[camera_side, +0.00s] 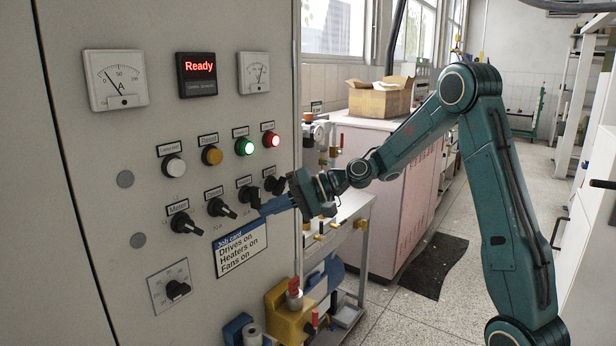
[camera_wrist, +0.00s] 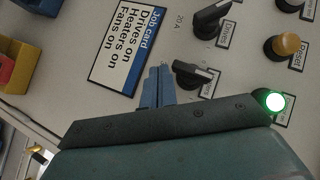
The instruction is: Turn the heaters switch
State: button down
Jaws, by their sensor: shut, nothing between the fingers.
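The heaters switch (camera_side: 248,196) is a black rotary knob on the grey panel, in a row between the drives knob (camera_side: 221,208) and the fans knob (camera_side: 275,184). In the wrist view the heaters switch (camera_wrist: 194,74) lies nearly level across the picture, while the drives knob (camera_wrist: 212,19) is tilted. My gripper (camera_side: 264,210) is at the panel, just below the heaters switch. Its blue fingers (camera_wrist: 159,74) are shut together, just left of the knob in the wrist view. I cannot tell whether they touch it.
A job card (camera_side: 239,250) below the knobs reads Drives on, Heaters on, Fans on. A green lamp (camera_side: 244,147) is lit above, and a display (camera_side: 197,74) reads Ready. The meter knob (camera_side: 184,224) is at left. Yellow equipment (camera_side: 287,312) stands low beside the panel.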

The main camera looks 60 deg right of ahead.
jog(key=shift+r, duration=0.15)
jog(key=shift+r, duration=0.95)
jog(key=f+v, duration=0.1)
jog(key=v, duration=1.2)
jog(key=shift+s+d, duration=0.3)
jog(key=shift+d, duration=0.1)
